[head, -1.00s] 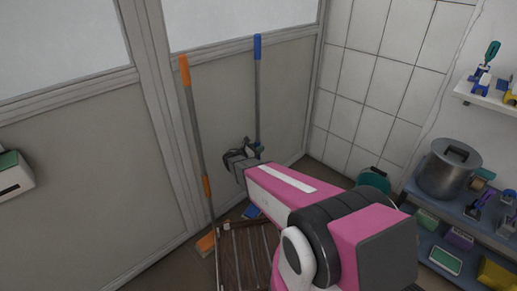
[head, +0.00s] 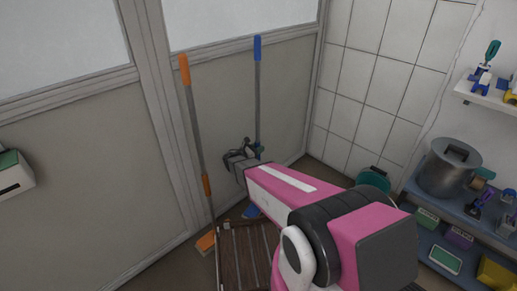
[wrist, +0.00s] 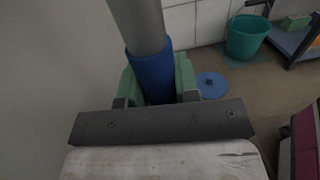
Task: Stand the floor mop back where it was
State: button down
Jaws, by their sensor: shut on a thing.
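The floor mop (head: 257,95) is a grey pole with a blue top grip and a blue lower sleeve, standing near upright by the panelled wall. Its blue foot (head: 251,211) shows at the floor, partly hidden behind my arm. My gripper (head: 256,151) is shut on the pole at the lower blue sleeve. In the wrist view the blue sleeve (wrist: 152,75) sits between the green fingers of my gripper (wrist: 158,86), with the grey pole rising above it. In that view the mop's foot is hidden below my gripper.
An orange-handled broom (head: 194,120) leans on the wall to the left. A slatted wooden thing (head: 230,250) stands in front of it. A teal bucket (wrist: 247,37) and a blue disc (wrist: 211,84) are on the floor. Shelves with a steel pot (head: 447,170) stand at right.

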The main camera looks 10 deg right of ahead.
jog(key=shift+f, duration=0.2)
dwell(0.5)
jog(key=c, duration=0.8)
grip_release()
jog(key=shift+f, duration=0.1)
jog(key=shift+a, duration=0.1)
jog(key=shift+v, duration=3.95)
jog(key=shift+a, duration=0.1)
